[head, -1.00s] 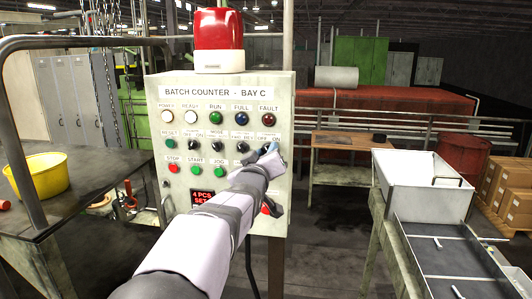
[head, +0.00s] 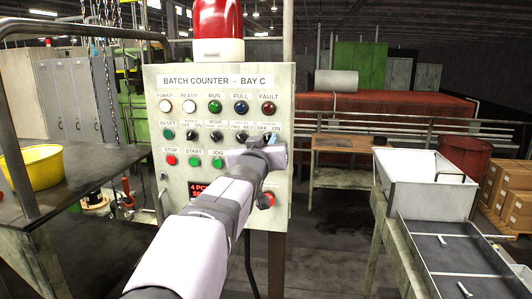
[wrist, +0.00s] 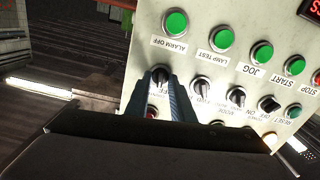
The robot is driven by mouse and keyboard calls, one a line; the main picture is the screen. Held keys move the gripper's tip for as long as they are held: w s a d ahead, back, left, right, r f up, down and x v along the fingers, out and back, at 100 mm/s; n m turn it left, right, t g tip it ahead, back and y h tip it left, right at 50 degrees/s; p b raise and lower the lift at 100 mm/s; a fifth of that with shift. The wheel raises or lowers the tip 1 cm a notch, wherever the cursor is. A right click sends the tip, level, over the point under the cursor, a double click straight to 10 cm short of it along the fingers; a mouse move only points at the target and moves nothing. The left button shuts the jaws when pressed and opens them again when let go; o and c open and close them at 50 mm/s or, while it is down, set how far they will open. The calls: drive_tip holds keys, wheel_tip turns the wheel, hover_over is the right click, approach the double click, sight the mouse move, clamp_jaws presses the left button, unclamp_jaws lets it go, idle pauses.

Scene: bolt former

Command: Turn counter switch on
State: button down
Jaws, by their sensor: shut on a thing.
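The counter switch is the rightmost black knob in the row of selectors on the grey panel (head: 170,98) marked "BATCH COUNTER - BAY C". In the head view my gripper (head: 268,148) covers it, and only the "OFF ON" label above shows. In the wrist view the panel (wrist: 150,90) appears upside down. There the counter switch (wrist: 160,75) is a dark knob at the left end of the row, against my blue-grey finger (wrist: 174,98). My gripper is shut on it. The knob's exact angle is hard to tell.
Other selectors (wrist: 237,96) sit close beside the held knob. Green buttons (wrist: 222,38) are in the adjacent row, and a red button (head: 265,200) is lower on the panel. A dark table with a yellow bowl (head: 40,166) stands left; a white bin (head: 420,182) stands right.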

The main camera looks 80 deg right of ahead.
drive_tip(key=m+b, duration=0.1)
drive_tip(key=m, duration=0.2)
drive_tip(key=shift+m+b, duration=0.8)
drive_tip(key=shift+m, duration=1.4)
drive_tip(key=c, duration=1.5)
unclamp_jaws()
drive_tip(key=shift+c, duration=0.2)
drive_tip(key=shift+a, duration=0.15)
drive_tip(key=a, duration=0.7)
